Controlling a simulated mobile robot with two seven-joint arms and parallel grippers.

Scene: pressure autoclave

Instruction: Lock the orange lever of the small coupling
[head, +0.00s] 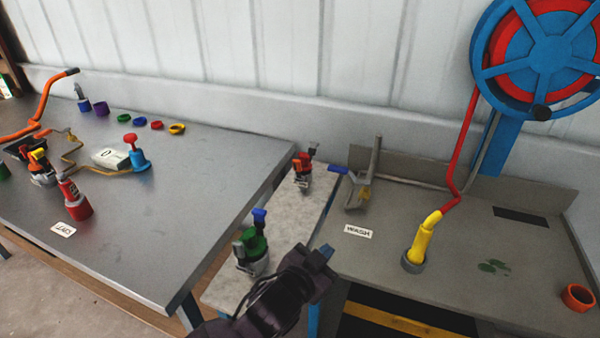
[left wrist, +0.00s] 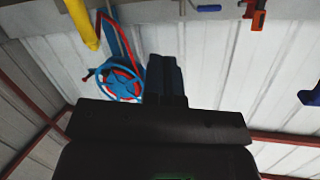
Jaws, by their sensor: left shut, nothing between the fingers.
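My left gripper (head: 318,262) is shut and empty, over the right edge of the narrow grey shelf (head: 232,292). Its dark fingers also show in the left wrist view (left wrist: 166,80). No lever is between them. A green fitting with a blue lever (head: 257,250) stands on the shelf just left of the gripper. A red-orange fitting (head: 303,170) stands farther back on it. On the left table, a small fitting with yellow and orange-red parts (head: 40,165) stands near an orange bent tube (head: 45,100). I cannot tell which is the small coupling or how its orange lever sits.
The steel table (head: 190,215) carries a red bottle (head: 74,200), a blue fitting with a red knob (head: 136,155) and several coloured rings. The wash bench (head: 385,222) holds a yellow nozzle (head: 422,240) and an orange ring (head: 577,297). A blue-red hose reel (head: 530,50) hangs behind.

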